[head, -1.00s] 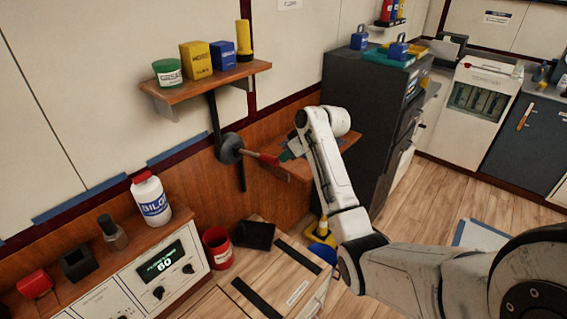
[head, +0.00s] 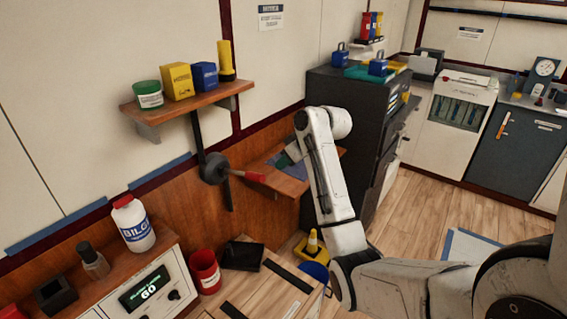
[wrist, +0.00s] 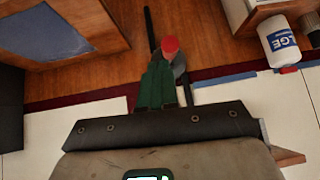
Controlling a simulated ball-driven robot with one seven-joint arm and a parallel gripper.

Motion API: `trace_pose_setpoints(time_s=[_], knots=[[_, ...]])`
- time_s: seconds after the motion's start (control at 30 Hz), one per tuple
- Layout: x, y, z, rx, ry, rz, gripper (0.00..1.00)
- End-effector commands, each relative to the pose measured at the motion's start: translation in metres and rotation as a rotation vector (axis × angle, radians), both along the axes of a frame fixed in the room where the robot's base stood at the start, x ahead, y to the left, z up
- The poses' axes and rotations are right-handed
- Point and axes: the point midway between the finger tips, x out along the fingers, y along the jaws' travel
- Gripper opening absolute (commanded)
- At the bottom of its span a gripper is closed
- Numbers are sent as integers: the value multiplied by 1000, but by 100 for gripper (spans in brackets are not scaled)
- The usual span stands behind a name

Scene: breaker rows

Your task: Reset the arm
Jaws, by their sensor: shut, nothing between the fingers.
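My arm (head: 328,165) is white and jointed. In the head view it rises from the lower right, bends at an elbow, and its far end is near the wooden wall. My gripper (head: 284,161) is partly hidden behind the arm there, above a small wooden shelf. In the wrist view my gripper (wrist: 155,98) has green fingers, closed together and empty. A plunger with a red handle (head: 254,177) sticks out from the wall beside it. In the wrist view the red handle end (wrist: 170,44) appears close to the fingertips; I cannot tell whether they touch.
A wall shelf (head: 190,100) with several containers is at upper left. A dark cabinet (head: 350,97) stands right of the gripper. A BILGE bottle (head: 133,222) stands on the lower left console. Open wood floor (head: 425,200) lies to the right.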

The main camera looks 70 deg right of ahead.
Motion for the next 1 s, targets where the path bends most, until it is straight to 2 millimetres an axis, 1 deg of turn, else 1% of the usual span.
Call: trace_pose_setpoints(time_s=[0.47,0.57,0.67,0.77,0.8,0.87,0.9,0.97,1.0], knots=[[0,0,0,0,0,0,0],[3,8,-7,7,7,4,0],[10,35,-26,30,29,19,0],[17,83,-60,67,73,40,0],[18,107,-75,83,97,48,0],[15,142,-98,104,135,60,0],[11,166,-112,115,162,68,0],[2,201,-132,129,206,80,0],[-6,225,-144,136,236,87,0]])
